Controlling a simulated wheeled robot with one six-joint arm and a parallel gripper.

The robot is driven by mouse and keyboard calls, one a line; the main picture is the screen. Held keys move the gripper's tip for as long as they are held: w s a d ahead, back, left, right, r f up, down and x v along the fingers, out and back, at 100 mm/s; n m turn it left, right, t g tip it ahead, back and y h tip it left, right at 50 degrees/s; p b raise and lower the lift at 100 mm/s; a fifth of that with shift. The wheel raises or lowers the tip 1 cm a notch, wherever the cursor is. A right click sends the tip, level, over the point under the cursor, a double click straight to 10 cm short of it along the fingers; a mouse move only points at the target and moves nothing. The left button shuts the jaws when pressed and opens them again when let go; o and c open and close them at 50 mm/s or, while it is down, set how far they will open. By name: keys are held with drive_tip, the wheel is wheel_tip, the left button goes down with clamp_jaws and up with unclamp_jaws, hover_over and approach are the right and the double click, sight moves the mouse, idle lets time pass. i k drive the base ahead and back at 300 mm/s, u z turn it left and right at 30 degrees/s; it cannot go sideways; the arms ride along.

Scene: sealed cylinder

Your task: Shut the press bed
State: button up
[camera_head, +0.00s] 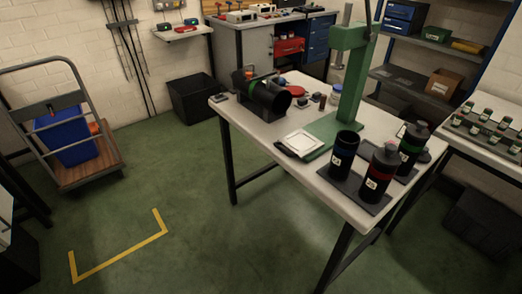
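The green press (349,90) stands on the white worktable, with a tall column and an arm at its top. Its green base (322,129) lies flat on the table. A pale square plate with a dark edge, which looks like the press bed (299,143), sits at the left front of the base, out from under the column and near the table edge. I cannot tell how far it slides. My gripper is not in view.
On the worktable (329,193), black cylinders with blue (343,157), red (380,174) and green (411,149) bands stand at the right front. Another black cylinder (269,97) lies in a cradle behind the bed. Open green floor (190,205) lies left of the table.

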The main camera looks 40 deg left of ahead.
sight(301, 142)
drive_tip(key=u, duration=1.35)
